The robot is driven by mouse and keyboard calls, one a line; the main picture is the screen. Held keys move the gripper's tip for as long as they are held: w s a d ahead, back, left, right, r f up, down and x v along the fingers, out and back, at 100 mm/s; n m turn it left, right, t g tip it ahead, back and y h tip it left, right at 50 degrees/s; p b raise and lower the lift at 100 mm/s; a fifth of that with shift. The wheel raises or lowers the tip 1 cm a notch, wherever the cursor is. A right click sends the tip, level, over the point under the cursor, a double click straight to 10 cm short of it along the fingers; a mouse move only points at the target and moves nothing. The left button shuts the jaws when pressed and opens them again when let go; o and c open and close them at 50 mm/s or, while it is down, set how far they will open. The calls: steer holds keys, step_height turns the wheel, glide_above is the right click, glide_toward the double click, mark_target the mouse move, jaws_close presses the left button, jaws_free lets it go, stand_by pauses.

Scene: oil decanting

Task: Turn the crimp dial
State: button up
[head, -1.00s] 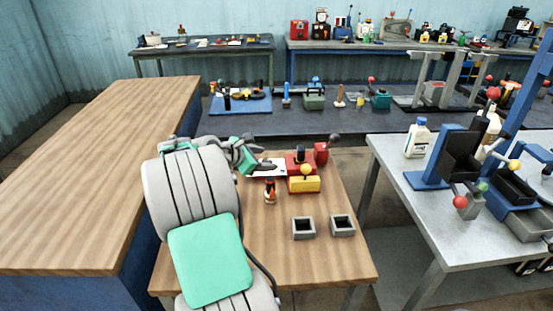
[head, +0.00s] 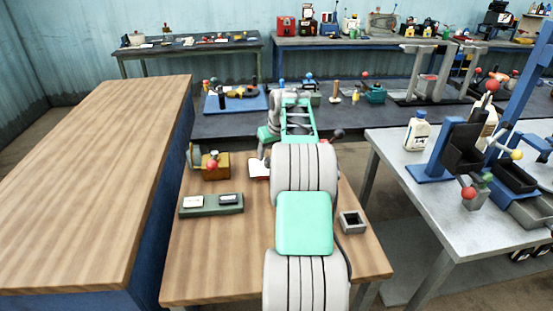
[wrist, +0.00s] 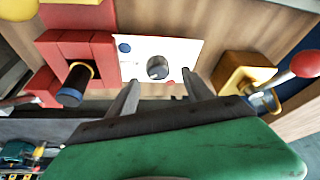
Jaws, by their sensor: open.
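A white panel (wrist: 185,48) shows in the wrist view with a round dark grey dial (wrist: 157,68) on it, which I take for the crimp dial. A blue dot and a small red dot sit on the panel near the dial. My gripper (wrist: 160,92) is open and empty, with one finger toward each side of the dial; whether they touch it I cannot tell. In the head view the white panel (head: 258,169) shows in part on the wooden table, left of my arm. The dial and my fingertips cannot be made out there.
On the other side stands a brass-coloured box (wrist: 245,72) with a red-ball lever (wrist: 304,63). A green tray (head: 212,204) and a grey square bin (head: 353,222) lie on the wooden table.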

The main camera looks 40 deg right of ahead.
mark_target(270, 159)
steer(key=x, duration=0.4)
steer(key=shift+d+f, duration=0.15)
steer(key=shift+c, duration=0.6)
jaws_close()
